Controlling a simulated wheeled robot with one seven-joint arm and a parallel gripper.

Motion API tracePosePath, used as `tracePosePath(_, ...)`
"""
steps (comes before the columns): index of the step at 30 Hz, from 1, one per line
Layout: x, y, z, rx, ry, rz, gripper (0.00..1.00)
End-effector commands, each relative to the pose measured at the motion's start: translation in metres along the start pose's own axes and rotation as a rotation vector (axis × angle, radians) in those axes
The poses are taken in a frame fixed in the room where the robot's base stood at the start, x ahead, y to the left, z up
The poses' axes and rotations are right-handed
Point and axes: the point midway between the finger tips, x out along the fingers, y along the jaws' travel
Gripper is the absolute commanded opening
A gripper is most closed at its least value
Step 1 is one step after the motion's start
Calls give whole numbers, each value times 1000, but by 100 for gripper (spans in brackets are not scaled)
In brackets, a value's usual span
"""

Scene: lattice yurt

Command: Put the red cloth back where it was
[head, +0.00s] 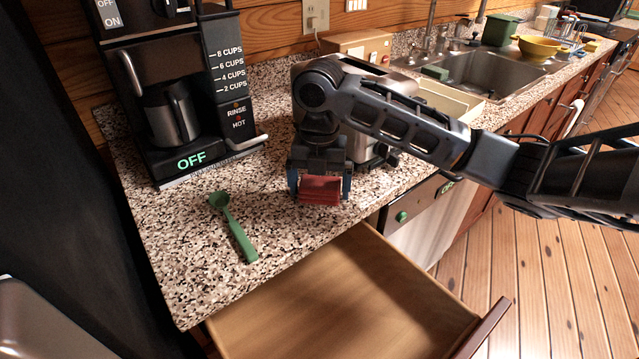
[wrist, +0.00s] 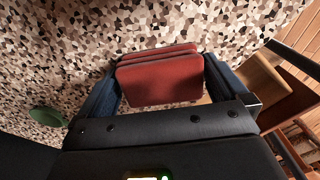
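The red cloth (head: 321,190) is a folded, layered bundle. It sits between the fingers of my gripper (head: 320,183), which is over the speckled counter near its front edge. In the wrist view the cloth (wrist: 160,80) fills the space between the two blue-edged fingers of my gripper (wrist: 160,90), and both fingers press at its sides. The cloth is at or just above the counter; I cannot tell if it touches. An open, empty wooden drawer (head: 345,300) is below the counter edge, in front of the cloth.
A green scoop (head: 234,225) lies on the counter to the left of my gripper. A coffee maker (head: 185,150) stands behind it. A silver appliance is partly hidden behind my arm. The sink (head: 490,72) and a yellow colander (head: 538,48) are at the right.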

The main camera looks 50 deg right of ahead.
Motion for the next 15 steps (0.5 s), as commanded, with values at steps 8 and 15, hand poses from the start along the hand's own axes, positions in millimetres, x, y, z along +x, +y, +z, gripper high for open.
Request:
tracePosePath(8,-6,0,0,0,0,0,100)
tracePosePath(15,-42,1,0,-2,-4,2,100)
